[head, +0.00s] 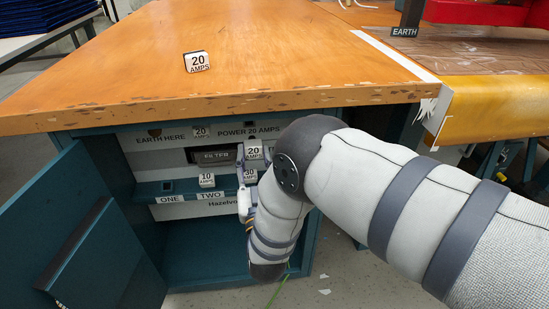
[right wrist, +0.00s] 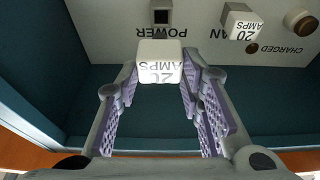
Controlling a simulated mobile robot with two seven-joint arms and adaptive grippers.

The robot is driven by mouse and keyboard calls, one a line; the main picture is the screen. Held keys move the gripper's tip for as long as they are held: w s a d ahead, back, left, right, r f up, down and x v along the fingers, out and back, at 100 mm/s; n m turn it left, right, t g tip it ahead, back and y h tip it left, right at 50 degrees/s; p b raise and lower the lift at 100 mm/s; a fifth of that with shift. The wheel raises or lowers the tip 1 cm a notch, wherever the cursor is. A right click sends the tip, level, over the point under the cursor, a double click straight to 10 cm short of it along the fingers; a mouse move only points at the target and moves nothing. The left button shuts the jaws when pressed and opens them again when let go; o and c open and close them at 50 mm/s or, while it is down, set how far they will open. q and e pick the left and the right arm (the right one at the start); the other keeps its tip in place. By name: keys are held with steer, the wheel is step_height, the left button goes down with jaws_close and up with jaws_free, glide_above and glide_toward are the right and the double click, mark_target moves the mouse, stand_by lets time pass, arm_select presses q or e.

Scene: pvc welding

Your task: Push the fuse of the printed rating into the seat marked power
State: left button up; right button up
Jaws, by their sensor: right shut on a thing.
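My right gripper (head: 246,172) reaches into the open cabinet. It is shut on a white fuse (head: 254,149) printed 20 AMPS, which shows between the fingertips in the right wrist view (right wrist: 160,62). In that view the word POWER appears upside down on the panel, with a dark square seat (right wrist: 161,17) beside it. The held fuse is apart from this seat in the picture; the depth between them is hard to tell. Another 20 AMPS fuse (right wrist: 242,22) sits on the panel to the right. My left gripper is not in view.
A 20 AMPS block (head: 197,62) rests on the wooden bench top (head: 110,75). Fuses of 10 AMPS (head: 206,180) and 30 AMPS (head: 249,175) stand on the cabinet ledge. The open door (head: 85,240) is at the left, and the bench edge overhangs the panel.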

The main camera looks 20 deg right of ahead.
mark_target(252, 140)
steer(key=shift+w+a+r, duration=0.1)
steer(key=shift+s+r, duration=0.1)
steer(key=shift+s, duration=0.15)
steer(key=shift+s+r, duration=0.1)
steer(key=w, duration=0.1)
steer(key=w+b, duration=0.1)
steer(key=w+d, duration=0.1)
steer(key=w, duration=0.1)
steer(key=shift+f+b, duration=0.25)
steer(key=shift+b, duration=0.15)
steer(key=shift+b+x, duration=0.3)
steer(key=shift+x, duration=0.55)
steer(key=shift+d, duration=0.1)
steer(key=shift+p, duration=0.35)
steer(key=shift+w+d+f+b, duration=0.1)
steer(key=shift+w+d+b, duration=0.15)
steer(key=shift+w+b, duration=0.5)
steer(key=shift+w+d+b, duration=0.25)
steer(key=shift+w+b, duration=0.1)
steer(key=shift+w, duration=0.65)
